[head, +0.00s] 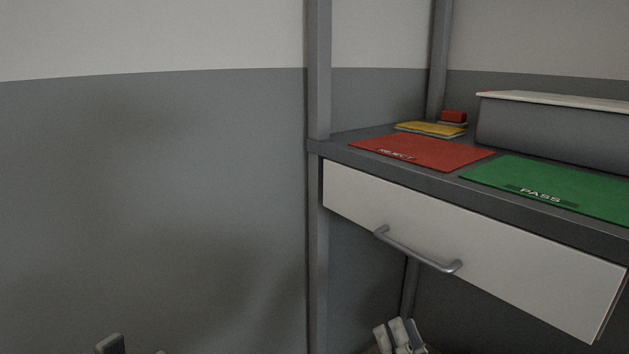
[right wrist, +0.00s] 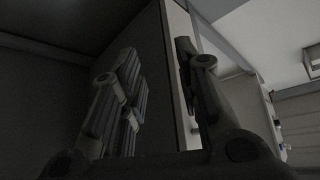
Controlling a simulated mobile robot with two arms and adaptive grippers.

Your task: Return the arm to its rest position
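My right gripper (head: 400,336) shows at the bottom edge of the head view, below the workbench drawer and apart from its handle. In the right wrist view, the two fingers of this gripper (right wrist: 157,65) stand apart with nothing between them. My left gripper (head: 134,348) barely enters the head view at the bottom left, in front of the grey wall. Two tips show with a gap between them. The rest of it is cut off, and I see nothing held there.
The workbench has a white drawer (head: 470,240) with a metal handle (head: 418,252). On top lie a red REJECT mat (head: 425,150), a green PASS mat (head: 560,185), a yellow item (head: 430,128), a red block (head: 454,116) and a grey box (head: 560,130). A post (head: 318,80) stands at its left.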

